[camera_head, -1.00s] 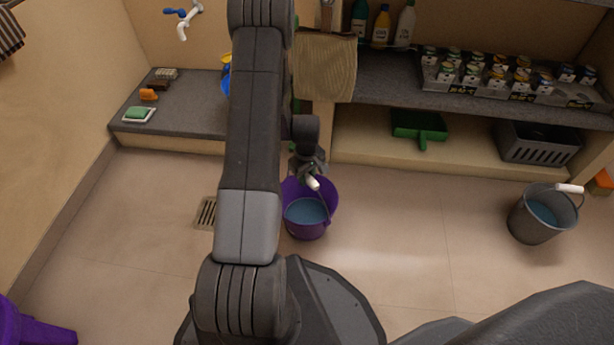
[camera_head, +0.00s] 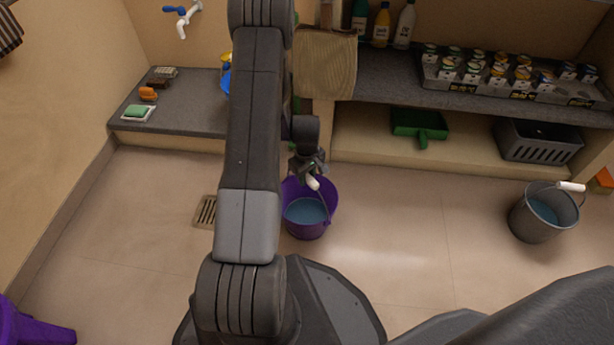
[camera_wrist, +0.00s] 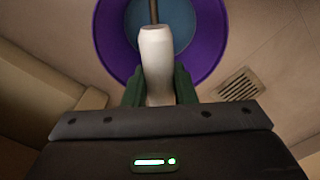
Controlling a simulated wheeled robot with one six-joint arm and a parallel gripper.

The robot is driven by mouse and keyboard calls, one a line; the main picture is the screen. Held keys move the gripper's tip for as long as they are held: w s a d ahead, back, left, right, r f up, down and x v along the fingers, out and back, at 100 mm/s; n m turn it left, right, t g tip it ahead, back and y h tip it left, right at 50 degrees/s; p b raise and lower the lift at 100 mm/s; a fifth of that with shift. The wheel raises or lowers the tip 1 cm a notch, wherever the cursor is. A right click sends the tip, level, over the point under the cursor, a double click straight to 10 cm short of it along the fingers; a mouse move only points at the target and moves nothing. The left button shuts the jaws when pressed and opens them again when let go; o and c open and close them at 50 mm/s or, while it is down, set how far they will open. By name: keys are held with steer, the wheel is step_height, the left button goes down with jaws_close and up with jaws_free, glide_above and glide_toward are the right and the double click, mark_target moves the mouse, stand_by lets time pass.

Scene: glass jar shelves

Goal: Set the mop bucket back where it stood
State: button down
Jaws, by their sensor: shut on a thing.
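A purple bucket (camera_head: 307,229) with bluish water in it is in the middle of the head view, right of my arm. My gripper (camera_head: 311,180) is above its far rim, shut on the white grip of its handle (camera_head: 313,184). In the wrist view the green fingers of my gripper (camera_wrist: 160,88) close on the white grip (camera_wrist: 157,60), with the purple rim (camera_wrist: 215,50) beyond. Whether the bucket's base touches the floor I cannot tell. A grey bucket (camera_head: 533,226) with water and a white handle grip stands on the floor at the right.
A floor drain (camera_head: 205,212) lies left of the purple bucket; it also shows in the wrist view (camera_wrist: 238,86). A shelf with a green dustpan (camera_head: 419,125) and a grey crate (camera_head: 538,150) is behind. A purple object (camera_head: 35,332) is at the lower left. Floor between the buckets is clear.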

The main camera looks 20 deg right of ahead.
steer(key=c, duration=1.1)
jaws_free()
steer(key=shift+c, duration=0.2)
steer(key=shift+o, duration=0.2)
steer(key=shift+f, duration=0.1)
steer(key=shift+r, duration=0.25)
steer(key=shift+r+p, duration=2.4)
steer(key=shift+r, duration=1.4)
